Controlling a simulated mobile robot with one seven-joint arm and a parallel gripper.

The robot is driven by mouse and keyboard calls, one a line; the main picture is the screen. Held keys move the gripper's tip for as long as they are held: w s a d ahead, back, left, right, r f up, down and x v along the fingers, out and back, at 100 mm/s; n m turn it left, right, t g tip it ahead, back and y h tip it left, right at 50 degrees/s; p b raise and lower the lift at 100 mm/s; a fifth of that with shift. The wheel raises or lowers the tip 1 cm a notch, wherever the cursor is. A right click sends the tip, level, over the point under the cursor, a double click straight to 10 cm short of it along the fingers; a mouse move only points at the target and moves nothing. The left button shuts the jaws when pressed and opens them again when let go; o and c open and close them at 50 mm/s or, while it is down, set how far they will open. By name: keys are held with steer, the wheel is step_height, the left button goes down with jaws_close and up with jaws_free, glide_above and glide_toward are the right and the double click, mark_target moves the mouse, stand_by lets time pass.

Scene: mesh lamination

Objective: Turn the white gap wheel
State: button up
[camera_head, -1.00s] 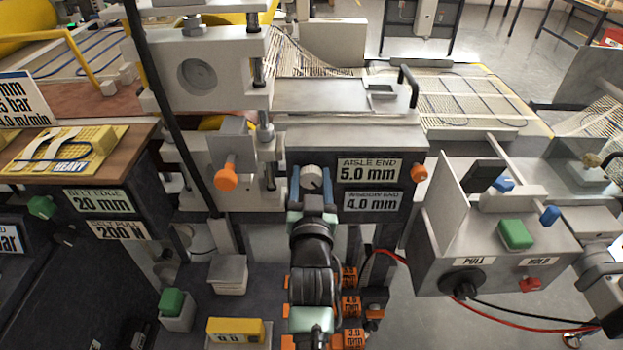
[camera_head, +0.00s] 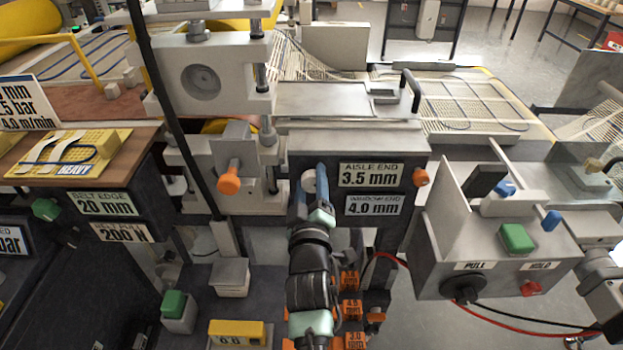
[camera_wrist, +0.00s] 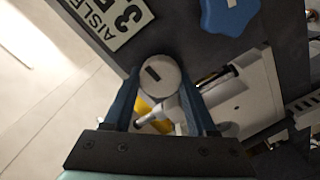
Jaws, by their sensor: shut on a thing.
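The white gap wheel (camera_wrist: 162,76) is a round pale knob with a dark slot mark on its face. It sits on the dark front panel (camera_head: 405,150) of the machine. My gripper (camera_wrist: 160,92) has its two blue fingers on either side of the wheel and is shut on it. In the head view my gripper (camera_head: 311,182) reaches up from below and hides most of the wheel (camera_head: 308,181). The aisle end display (camera_head: 371,175) beside it reads 3.5 mm. The window end display (camera_head: 373,204) reads 4.0 mm.
A blue star-shaped knob (camera_wrist: 229,12) is close to the wheel in the wrist view. Orange knobs flank the panel at left (camera_head: 229,184) and right (camera_head: 420,177). A grey control box (camera_head: 490,255) with a green button stands at right. Orange-labelled parts lie below my arm.

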steer(key=n+p, duration=0.1)
steer(key=n, duration=0.2)
steer(key=shift+n, duration=0.3)
steer(key=shift+a+f+n+p, duration=0.15)
steer(key=shift+n+p, duration=0.4)
steer(key=shift+n, duration=1.25)
steer(key=shift+f, duration=0.1)
steer(key=o, duration=1.1)
steer(key=s+p, duration=0.6)
steer(key=s, duration=0.7)
